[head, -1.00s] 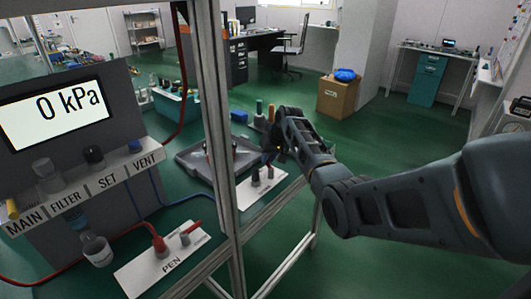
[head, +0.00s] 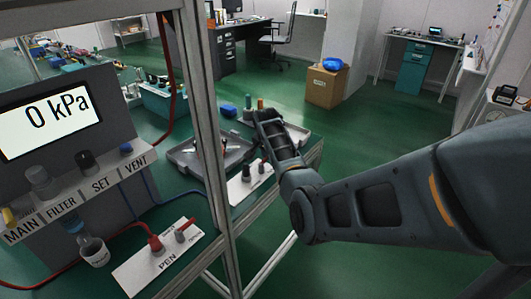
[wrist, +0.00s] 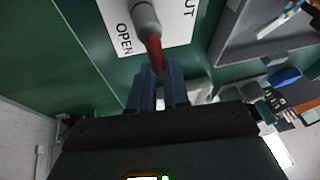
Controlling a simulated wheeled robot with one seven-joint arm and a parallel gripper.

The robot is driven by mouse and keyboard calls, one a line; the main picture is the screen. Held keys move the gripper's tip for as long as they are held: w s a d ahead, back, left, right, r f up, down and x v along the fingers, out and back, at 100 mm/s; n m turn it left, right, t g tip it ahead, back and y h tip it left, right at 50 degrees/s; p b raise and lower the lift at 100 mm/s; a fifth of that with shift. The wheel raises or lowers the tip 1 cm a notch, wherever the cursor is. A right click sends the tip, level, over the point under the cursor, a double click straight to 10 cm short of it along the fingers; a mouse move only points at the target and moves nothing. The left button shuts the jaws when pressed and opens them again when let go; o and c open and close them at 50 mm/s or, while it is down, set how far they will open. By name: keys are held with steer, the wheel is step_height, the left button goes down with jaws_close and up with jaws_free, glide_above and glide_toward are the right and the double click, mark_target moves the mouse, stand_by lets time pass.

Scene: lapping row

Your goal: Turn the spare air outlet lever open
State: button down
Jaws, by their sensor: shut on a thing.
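The spare outlet's white plate (wrist: 184,30) shows close up in the wrist view, with OPEN and part of a second word ending in UT printed on it. A red lever (wrist: 154,54) runs from its grey valve hub (wrist: 145,16) and lies beside the word OPEN. My gripper (wrist: 158,78) is shut on the lever's free end, with one blue finger on each side. In the head view the plate (head: 238,191) lies beyond the frame post. My arm reaches over from the right and mostly hides my gripper and the lever there.
The PEN outlet plate (head: 140,270) with its own red lever (head: 186,226) is nearer, left of the upright metal post (head: 206,120). The gauge (head: 50,122) reads 0 kPa. A grey tray (head: 185,152) lies behind the spare plate. Open green floor is to the right.

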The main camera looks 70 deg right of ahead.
steer(key=shift+s+a+m+g, duration=0.1)
steer(key=shift+s+m+g, duration=0.3)
steer(key=shift+m, duration=0.5)
steer(key=c, duration=1.1)
jaws_free()
steer(key=v, duration=0.7)
steer(key=shift+a+r, duration=0.3)
steer(key=shift+r, duration=0.05)
steer(key=shift+d, duration=0.1)
